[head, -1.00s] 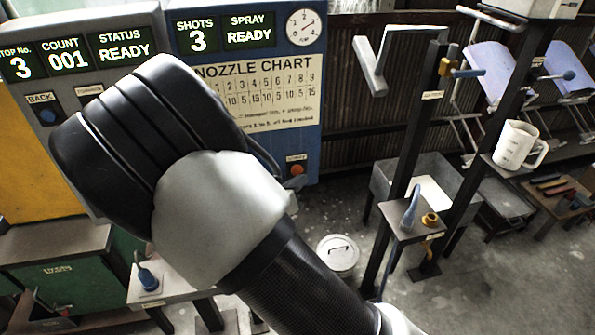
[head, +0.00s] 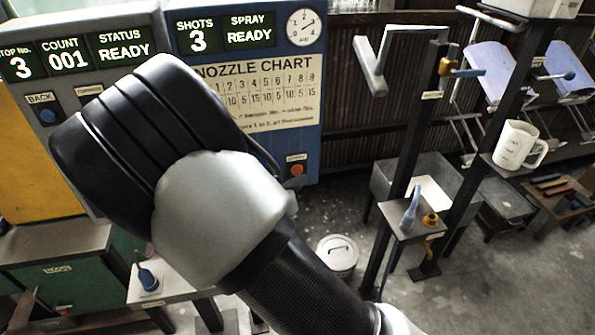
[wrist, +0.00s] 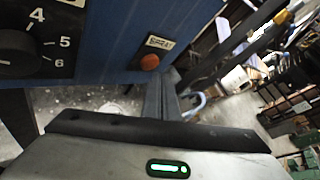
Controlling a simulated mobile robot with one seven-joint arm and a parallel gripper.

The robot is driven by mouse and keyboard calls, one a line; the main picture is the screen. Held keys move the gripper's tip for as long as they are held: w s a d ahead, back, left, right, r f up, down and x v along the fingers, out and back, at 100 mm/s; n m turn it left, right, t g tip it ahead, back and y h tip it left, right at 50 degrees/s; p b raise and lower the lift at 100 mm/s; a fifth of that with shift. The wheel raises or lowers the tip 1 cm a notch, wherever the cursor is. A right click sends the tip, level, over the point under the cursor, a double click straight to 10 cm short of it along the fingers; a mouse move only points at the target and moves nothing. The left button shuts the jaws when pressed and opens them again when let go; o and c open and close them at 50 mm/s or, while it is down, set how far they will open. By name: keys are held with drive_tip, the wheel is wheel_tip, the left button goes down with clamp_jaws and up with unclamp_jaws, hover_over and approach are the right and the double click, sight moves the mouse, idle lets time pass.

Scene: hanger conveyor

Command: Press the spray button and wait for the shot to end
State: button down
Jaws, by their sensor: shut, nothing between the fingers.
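In the wrist view the button (wrist: 150,62) shows near the panel's lower right edge, uncovered. My gripper (wrist: 168,78) shows there as narrow dark fingers shut together, just right of and below the button; contact cannot be made out. In the head view my arm hides the gripper. The panel's displays read SHOTS 3 (head: 197,35) and SPRAY READY (head: 249,30).
A black dial (wrist: 20,50) numbered 4, 5, 6 is left of the button in the wrist view. A grey console (head: 85,60) reads STOP 3, COUNT 001, STATUS READY. A dark post (head: 408,160) with a small shelf stands right. A lidded can (head: 338,255) is on the floor.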

drive_tip(key=shift+w, duration=0.15)
idle(0.7)
drive_tip(key=shift+w+a, duration=0.15)
drive_tip(key=shift+w, duration=0.1)
drive_tip(key=shift+w+a, duration=0.15)
drive_tip(key=shift+w, duration=0.3)
idle(0.6)
idle(0.4)
drive_tip(key=shift+s+d, duration=0.3)
drive_tip(key=shift+s, duration=0.55)
drive_tip(key=shift+s+d+p, duration=0.15)
drive_tip(key=shift+s+d, duration=0.05)
drive_tip(key=shift+s, duration=0.6)
drive_tip(key=shift+s+d+p, duration=0.1)
drive_tip(key=shift+s+d, duration=0.15)
drive_tip(key=shift+s, duration=0.55)
drive_tip(key=shift+s+d+p, duration=0.15)
drive_tip(key=shift+s+d, duration=0.05)
drive_tip(key=shift+s, duration=0.6)
